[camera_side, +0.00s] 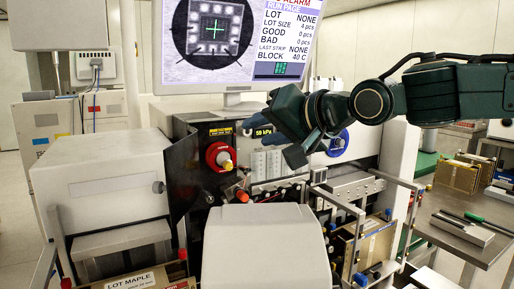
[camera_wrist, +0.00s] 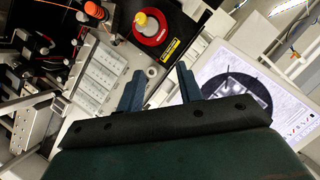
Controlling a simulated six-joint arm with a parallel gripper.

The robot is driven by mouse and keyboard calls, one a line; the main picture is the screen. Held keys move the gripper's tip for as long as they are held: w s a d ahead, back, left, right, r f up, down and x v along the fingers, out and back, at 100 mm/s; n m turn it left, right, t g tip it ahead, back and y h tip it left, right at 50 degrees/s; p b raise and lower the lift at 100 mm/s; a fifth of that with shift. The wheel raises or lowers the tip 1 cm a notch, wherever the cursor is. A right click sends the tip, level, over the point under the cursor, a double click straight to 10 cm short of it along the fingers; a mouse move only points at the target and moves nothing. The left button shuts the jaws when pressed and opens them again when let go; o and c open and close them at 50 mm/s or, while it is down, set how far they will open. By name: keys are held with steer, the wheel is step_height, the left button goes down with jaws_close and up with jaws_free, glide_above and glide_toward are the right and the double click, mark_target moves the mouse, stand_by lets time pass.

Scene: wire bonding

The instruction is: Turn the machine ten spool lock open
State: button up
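A red round spool (camera_side: 220,157) with a yellow and white knob at its centre is on the dark front panel of the machine. It also shows at the top of the wrist view (camera_wrist: 150,27). I cannot tell which part is the lock or how it is turned. My gripper (camera_side: 270,140) is in front of the panel, to the right of the red spool and apart from it. In the wrist view the two blue-grey fingers (camera_wrist: 160,84) are spread with nothing held between them, and the spool lies beyond their tips.
A blue round part (camera_side: 338,143) is on the panel at the right, under my arm. An orange-red knob (camera_side: 242,196) is below the spool. A monitor (camera_side: 237,45) stands above, and a pale cover (camera_side: 265,250) is in front. Metal rails (camera_side: 340,205) stick out at the right.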

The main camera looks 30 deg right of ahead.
mark_target(230, 166)
steer(key=a, duration=0.2)
steer(key=w+a, duration=0.1)
steer(key=shift+w+a+r+m+t+y, duration=0.1)
steer(key=shift+r+m+t+y, duration=0.2)
steer(key=shift+r+y, duration=0.1)
steer(key=shift+f, duration=0.15)
steer(key=shift+w+a+f, duration=0.1)
steer(key=shift+w+f, duration=0.1)
steer(key=shift+f, duration=1.6)
steer(key=shift+w+f, duration=0.2)
steer(key=shift+f, duration=1.55)
steer(key=shift+x, duration=1.05)
jaws_close()
